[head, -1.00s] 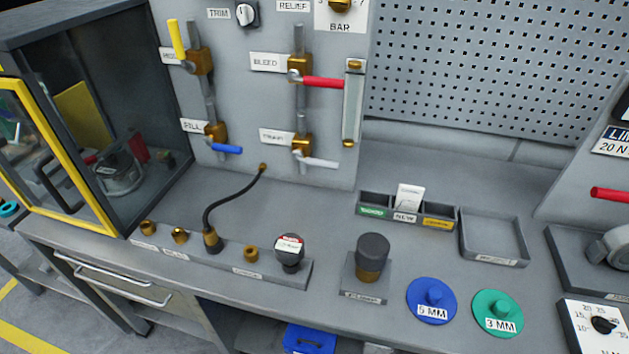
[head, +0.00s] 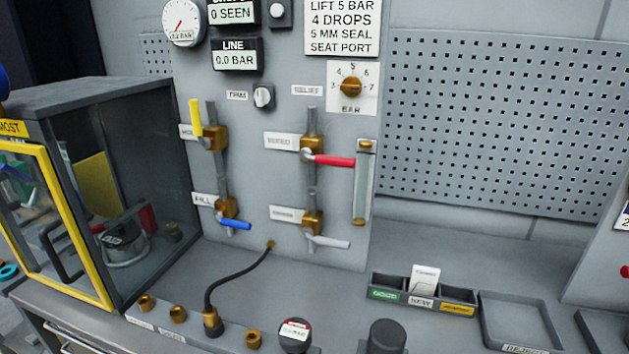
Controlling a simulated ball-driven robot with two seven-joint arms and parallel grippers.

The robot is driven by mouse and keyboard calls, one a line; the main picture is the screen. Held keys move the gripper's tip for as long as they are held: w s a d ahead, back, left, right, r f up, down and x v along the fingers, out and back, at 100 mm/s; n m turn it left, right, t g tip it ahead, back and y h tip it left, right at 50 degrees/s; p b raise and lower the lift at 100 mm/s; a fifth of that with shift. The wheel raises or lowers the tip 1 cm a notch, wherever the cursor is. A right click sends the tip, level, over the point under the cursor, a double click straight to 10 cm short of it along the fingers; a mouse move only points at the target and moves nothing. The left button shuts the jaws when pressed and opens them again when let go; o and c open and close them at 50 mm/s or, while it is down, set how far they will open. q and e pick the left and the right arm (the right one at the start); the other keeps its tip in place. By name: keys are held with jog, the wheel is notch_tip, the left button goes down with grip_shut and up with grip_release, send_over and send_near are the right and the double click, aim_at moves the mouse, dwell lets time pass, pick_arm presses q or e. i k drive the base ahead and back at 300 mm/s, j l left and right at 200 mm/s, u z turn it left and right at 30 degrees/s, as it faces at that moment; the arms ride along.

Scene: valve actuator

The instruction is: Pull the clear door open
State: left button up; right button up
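The clear door (head: 79,232) has a yellow frame and sits on the front of a dark grey cabinet (head: 100,93) at the left. Its right edge lies along the cabinet's front edge, and it looks shut. A dark bar handle (head: 58,252) stands on the door. The left part of the door is cut off by the picture edge. Inside the cabinet, behind the clear panels, are a round metal part (head: 126,246), a red piece and a yellow panel. Neither of my grippers is in view.
Right of the cabinet, a panel carries valves with a red lever (head: 334,161) and a blue lever (head: 235,224). A black hose (head: 209,294) rises from the bench before it. A divided bin (head: 386,284) and an empty tray (head: 519,314) stand at right.

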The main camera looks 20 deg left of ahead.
aim_at(105, 301)
jog(key=u, duration=2.05)
